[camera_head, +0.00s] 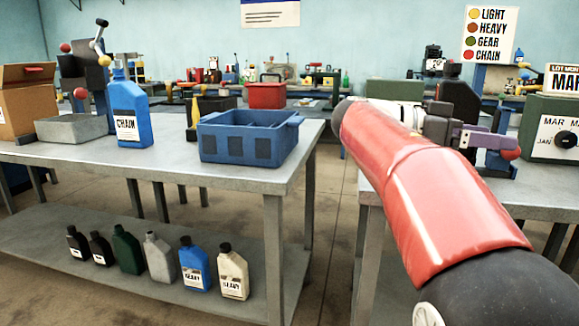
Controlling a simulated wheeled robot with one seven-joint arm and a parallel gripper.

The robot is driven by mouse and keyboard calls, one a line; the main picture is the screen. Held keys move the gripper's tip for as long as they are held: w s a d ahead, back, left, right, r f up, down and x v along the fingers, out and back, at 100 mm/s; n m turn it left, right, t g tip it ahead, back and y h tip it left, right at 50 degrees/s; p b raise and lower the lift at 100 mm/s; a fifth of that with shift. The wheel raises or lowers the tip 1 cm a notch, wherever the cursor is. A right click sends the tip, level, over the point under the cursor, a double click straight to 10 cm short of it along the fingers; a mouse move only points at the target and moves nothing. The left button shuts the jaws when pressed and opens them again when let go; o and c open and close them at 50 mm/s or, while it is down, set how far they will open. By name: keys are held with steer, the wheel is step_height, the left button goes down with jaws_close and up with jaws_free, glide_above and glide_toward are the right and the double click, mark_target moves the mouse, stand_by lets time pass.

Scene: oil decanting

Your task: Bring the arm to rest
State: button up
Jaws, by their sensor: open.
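My arm (430,190), red with a white wrist, reaches from the lower right up over the right-hand bench. My gripper (492,139) is at its end, above that bench and pointing right, seen from the side with purple-grey fingers. It is open and nothing shows between the fingers. A red knob (511,154) shows close by its tips; I cannot tell whether they touch.
The left bench (180,175) holds a blue CHAIN bottle (127,105), a blue crate (235,148), a grey tray (75,130) and a cardboard box (22,112). Several bottles stand on its lower shelf (100,285). A dial box (548,140) stands far right. A floor gap (330,230) separates the benches.

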steer(key=s+f+n+t+y, duration=0.35)
steer(key=f+n, duration=0.25)
steer(key=f, duration=0.2)
steer(key=s+f+n+t+y, duration=0.2)
steer(key=s+f+n+y, duration=0.3)
steer(key=f, duration=0.4)
steer(key=s+a+f+n+t+y, duration=0.2)
steer(key=s+a+f+n+y, duration=0.2)
steer(key=a+f, duration=0.3)
steer(key=s+a+f+n+t+y, duration=0.1)
steer(key=s+a+f+n+y, duration=0.3)
steer(key=a+f, duration=0.3)
steer(key=shift+s+a+f+n+t, duration=0.25)
steer(key=shift+a+n+t, duration=0.1)
steer(key=shift+a, duration=0.25)
